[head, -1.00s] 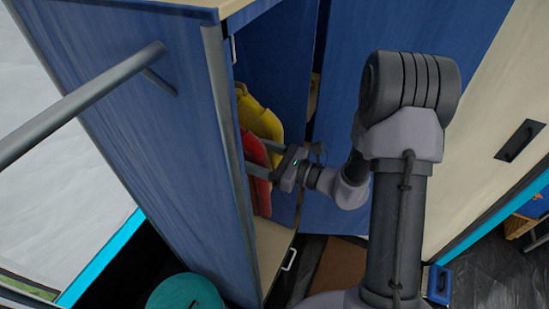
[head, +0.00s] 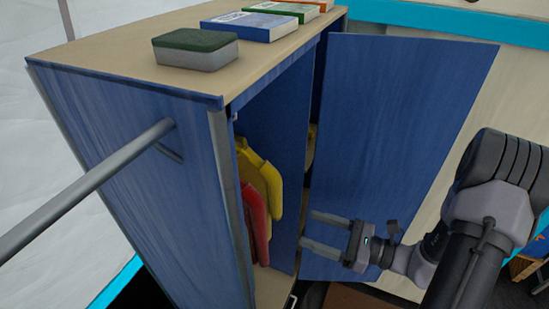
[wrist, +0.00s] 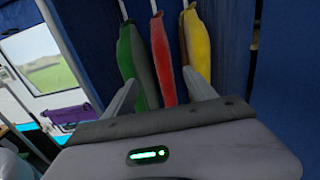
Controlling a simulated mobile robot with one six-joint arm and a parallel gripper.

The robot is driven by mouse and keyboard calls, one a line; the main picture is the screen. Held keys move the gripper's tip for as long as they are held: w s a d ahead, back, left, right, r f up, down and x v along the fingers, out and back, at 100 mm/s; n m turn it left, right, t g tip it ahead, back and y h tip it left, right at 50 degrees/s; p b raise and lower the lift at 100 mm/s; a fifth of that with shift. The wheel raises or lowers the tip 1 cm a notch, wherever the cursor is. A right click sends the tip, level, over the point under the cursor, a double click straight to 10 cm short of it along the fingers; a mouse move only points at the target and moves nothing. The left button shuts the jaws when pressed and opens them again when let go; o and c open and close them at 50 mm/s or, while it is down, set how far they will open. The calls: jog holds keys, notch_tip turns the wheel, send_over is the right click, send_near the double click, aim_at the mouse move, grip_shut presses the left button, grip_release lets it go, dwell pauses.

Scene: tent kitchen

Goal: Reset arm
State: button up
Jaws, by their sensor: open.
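My gripper (head: 322,232) is open and empty, in front of the open wardrobe (head: 140,140) in the head view. Its two fingers point left toward the wardrobe's opening. In the wrist view my gripper (wrist: 165,95) has its fingers spread, with hanging clothes beyond them. My arm comes in from the right in the head view.
A yellow garment (head: 262,185) and a red garment (head: 254,222) hang inside. The wrist view also shows a green garment (wrist: 128,55). The blue door (head: 400,120) stands open behind my gripper. A sponge (head: 195,49) and several books (head: 250,25) lie on top. A rail (head: 90,182) is at left.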

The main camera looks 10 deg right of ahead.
jog(key=s+a+r+n+g+h, duration=0.65)
jog(key=s+a+n+g, duration=0.35)
jog(key=n, duration=0.4)
jog(key=s+r+n+t+h, duration=0.3)
jog(key=r+n+t+h, duration=0.1)
jog(key=r+n+h, duration=0.2)
jog(key=shift+s+d+r+n+t, duration=0.15)
jog(key=shift+r+n+t, duration=0.25)
jog(key=shift+r, duration=0.3)
